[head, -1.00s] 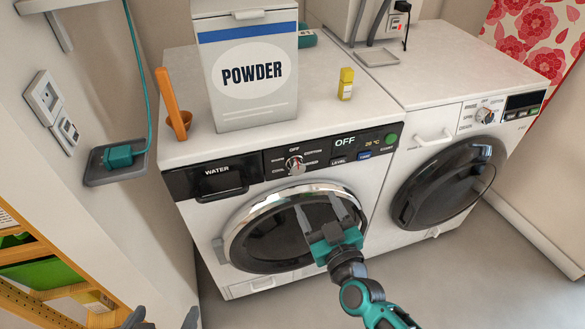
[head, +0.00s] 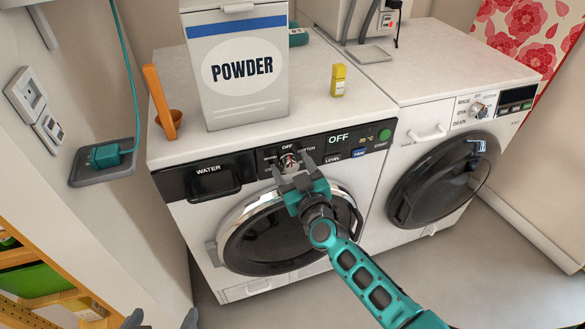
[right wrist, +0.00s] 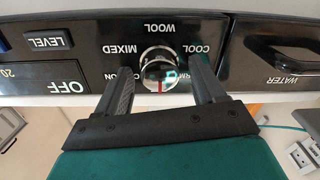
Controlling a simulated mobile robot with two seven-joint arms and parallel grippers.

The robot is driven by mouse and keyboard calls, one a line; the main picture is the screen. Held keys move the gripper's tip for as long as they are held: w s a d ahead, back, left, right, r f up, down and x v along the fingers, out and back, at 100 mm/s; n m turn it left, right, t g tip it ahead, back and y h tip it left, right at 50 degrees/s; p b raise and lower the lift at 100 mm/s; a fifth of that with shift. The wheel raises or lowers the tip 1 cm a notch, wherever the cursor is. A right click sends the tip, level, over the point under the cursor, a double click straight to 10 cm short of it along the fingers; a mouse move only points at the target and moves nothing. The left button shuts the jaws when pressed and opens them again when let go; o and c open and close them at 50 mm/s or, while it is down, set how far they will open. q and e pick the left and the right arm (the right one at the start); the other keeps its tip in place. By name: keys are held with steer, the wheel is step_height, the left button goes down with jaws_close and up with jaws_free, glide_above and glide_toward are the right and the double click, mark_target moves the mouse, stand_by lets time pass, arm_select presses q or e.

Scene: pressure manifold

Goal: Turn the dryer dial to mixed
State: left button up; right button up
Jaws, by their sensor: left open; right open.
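The dryer dial (head: 288,160) is a small silver knob on the black panel of the left machine, the one marked WATER. In the right wrist view, which is upside down, the dial (right wrist: 157,67) shows a red mark towards the picture's bottom, away from WOOL. The MIXED label (right wrist: 118,49) lies left of the dial there, and COOL lies right. My right gripper (head: 293,170) is open, with one finger on either side of the dial; I cannot tell whether they touch it. My left gripper (head: 162,320) is open and empty at the lower left edge of the head view.
The dryer's round door (head: 275,240) is below the panel. A wooden shelf (head: 50,280) is at lower left.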

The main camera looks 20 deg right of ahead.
steer(key=shift+c, duration=0.2)
steer(key=c, duration=1)
